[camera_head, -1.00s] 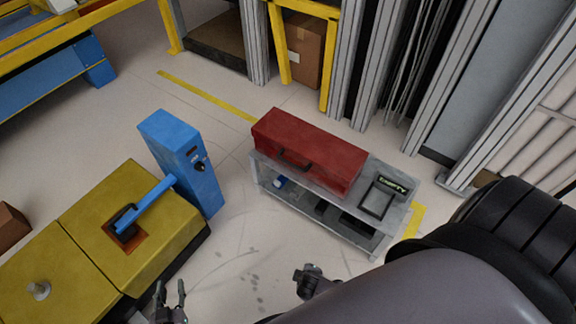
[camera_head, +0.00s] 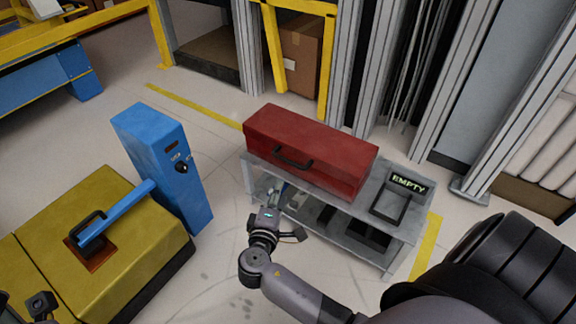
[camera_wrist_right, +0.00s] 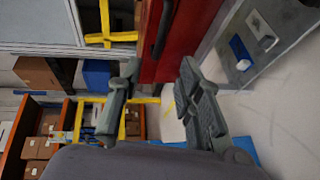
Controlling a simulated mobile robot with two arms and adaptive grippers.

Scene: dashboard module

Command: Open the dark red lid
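The dark red lid (camera_head: 320,133) tops a long red box on a grey shelf cart. It looks shut, with a black handle (camera_head: 292,160) on its front. My right gripper (camera_head: 288,208) is below and in front of the handle, by the cart's front edge, apart from the lid. In the right wrist view its fingers (camera_wrist_right: 160,80) are spread with nothing between them. The red front (camera_wrist_right: 180,40) and dark handle (camera_wrist_right: 163,30) show beyond the fingertips. A dark part at the lower left of the head view seems to be my left gripper (camera_head: 40,304); its fingers are unclear.
The grey cart (camera_head: 400,228) carries an "EMPTY" sign (camera_head: 408,183) and a black frame right of the box. A blue post (camera_head: 165,165) and yellow block (camera_head: 130,235) stand at left. Grey racks are behind. Floor is clear between block and cart.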

